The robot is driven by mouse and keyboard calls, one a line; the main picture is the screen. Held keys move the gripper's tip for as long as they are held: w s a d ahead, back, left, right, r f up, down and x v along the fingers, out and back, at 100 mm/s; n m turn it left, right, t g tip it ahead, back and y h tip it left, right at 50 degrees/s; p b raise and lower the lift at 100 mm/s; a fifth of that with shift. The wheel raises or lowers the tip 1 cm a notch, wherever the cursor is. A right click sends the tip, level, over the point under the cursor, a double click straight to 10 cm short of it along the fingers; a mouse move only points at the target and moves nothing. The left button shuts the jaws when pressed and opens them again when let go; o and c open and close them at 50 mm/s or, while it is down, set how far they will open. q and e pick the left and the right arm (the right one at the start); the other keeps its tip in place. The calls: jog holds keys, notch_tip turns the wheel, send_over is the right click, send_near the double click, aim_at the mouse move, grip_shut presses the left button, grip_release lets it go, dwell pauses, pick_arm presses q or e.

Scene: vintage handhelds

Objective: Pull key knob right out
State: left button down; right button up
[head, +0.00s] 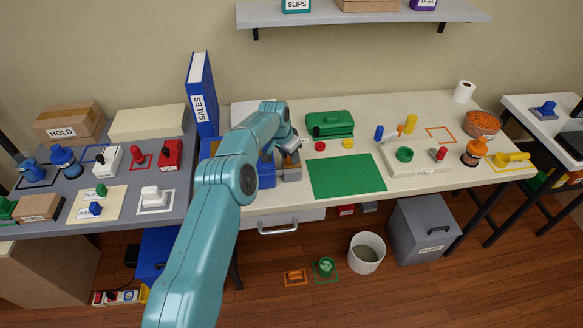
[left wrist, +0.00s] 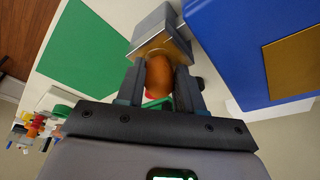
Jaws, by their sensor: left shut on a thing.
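My left gripper (head: 280,150) reaches down at the left part of the cream table, beside a blue box. In the left wrist view my left gripper (left wrist: 160,88) is shut on a rounded orange-brown knob (left wrist: 159,75). The knob lies between the fingers, right in front of the metal face of a grey block (left wrist: 158,32). I cannot tell how far the knob sits in the block. The grey block (head: 291,172) shows in the head view just below the gripper, where the knob is hidden. My right gripper is not in view.
The blue box (head: 266,178) stands close beside the grey block, with a tall blue SALES binder (head: 201,95) behind to the left. A green mat (head: 345,176) lies flat and bare to the right. A green case (head: 330,123) stands behind it.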

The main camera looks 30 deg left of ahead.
pick_arm(q)
jog(key=n+y, duration=0.1)
jog(key=n, duration=0.2)
jog(key=shift+d, duration=0.15)
jog(key=shift+r+p, duration=1.15)
jog(key=shift+r, duration=1.6)
